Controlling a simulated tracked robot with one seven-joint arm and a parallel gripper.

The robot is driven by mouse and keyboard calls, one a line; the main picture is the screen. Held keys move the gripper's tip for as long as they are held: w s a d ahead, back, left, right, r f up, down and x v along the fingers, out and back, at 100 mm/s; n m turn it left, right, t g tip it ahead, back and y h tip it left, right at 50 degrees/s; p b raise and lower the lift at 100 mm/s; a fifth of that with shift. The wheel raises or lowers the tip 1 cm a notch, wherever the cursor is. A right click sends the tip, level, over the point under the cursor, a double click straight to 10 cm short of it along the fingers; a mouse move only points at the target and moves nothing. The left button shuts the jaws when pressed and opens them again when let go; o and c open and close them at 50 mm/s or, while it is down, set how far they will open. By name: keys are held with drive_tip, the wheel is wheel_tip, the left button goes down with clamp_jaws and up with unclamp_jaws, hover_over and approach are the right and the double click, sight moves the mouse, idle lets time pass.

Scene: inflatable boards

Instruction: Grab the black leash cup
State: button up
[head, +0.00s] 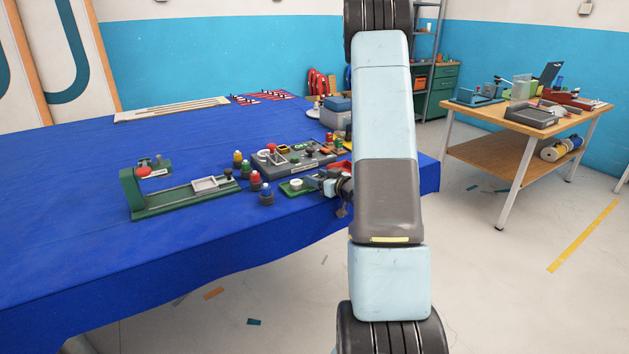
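I cannot pick out the black leash cup for certain; the small parts on the blue-covered table (75,200) are too small to tell apart. A grey tray (291,160) holds several small parts, some round and dark, others red, green or white. My gripper (325,186) is low over the table's right part, beside a small green plate (297,187) with a pale round part. My arm hides part of the gripper and the table behind it. Whether its fingers are open or hold anything is too small to tell.
A green press-like fixture (185,205) stands left of the tray. Several small knobs with coloured tops, including a red one (255,180), stand between them. Grey and blue boxes (337,111) sit behind. The table's left side is clear. A wooden bench (515,112) stands at right.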

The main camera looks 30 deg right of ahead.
drive_tip(key=c, duration=0.8)
drive_tip(key=shift+o, duration=0.2)
